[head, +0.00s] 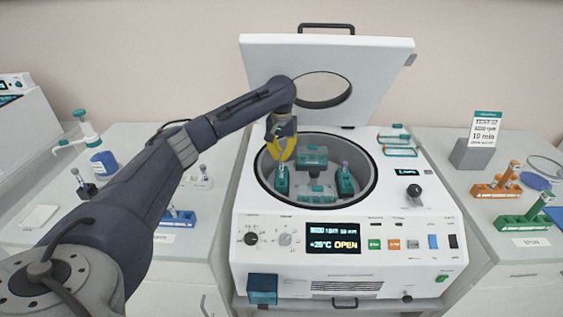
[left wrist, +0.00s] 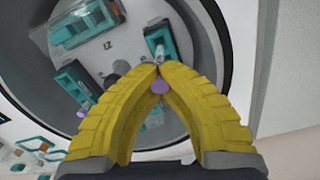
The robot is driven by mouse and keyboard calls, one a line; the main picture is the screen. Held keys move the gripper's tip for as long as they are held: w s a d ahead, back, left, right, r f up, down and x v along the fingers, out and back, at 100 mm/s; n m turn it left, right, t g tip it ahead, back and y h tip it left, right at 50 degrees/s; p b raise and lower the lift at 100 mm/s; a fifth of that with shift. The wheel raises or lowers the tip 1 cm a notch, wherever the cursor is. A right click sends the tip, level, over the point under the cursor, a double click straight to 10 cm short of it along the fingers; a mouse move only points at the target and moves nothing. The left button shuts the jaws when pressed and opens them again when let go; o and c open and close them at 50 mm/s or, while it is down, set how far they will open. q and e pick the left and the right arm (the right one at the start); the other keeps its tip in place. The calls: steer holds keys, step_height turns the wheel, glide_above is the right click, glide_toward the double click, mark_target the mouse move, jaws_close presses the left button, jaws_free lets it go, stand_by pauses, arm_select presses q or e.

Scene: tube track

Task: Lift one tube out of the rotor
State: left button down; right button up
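The open centrifuge's rotor (head: 318,190) carries teal buckets in its round bowl. My left gripper (head: 281,160) comes down over the left bucket (head: 282,183). In the left wrist view its yellow fingers (left wrist: 158,70) close together at the tips around a tube, with its purple cap (left wrist: 160,86) showing between them. That tube points toward a teal bucket (left wrist: 161,40); whether its lower end is still inside is hidden. A second purple-capped tube (head: 345,165) stands in the right bucket (head: 345,184); it also shows in the left wrist view (left wrist: 83,109). My right gripper is out of view.
The raised lid (head: 370,75) stands behind the bowl. The bowl rim (head: 373,180) surrounds the buckets. Orange (head: 497,189) and green (head: 522,219) racks stand on the right bench, and a blue rack (head: 180,217) stands on the left one.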

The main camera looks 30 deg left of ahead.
arm_select(q)
steer(key=shift+r, duration=0.3)
steer(key=shift+r, duration=2.25)
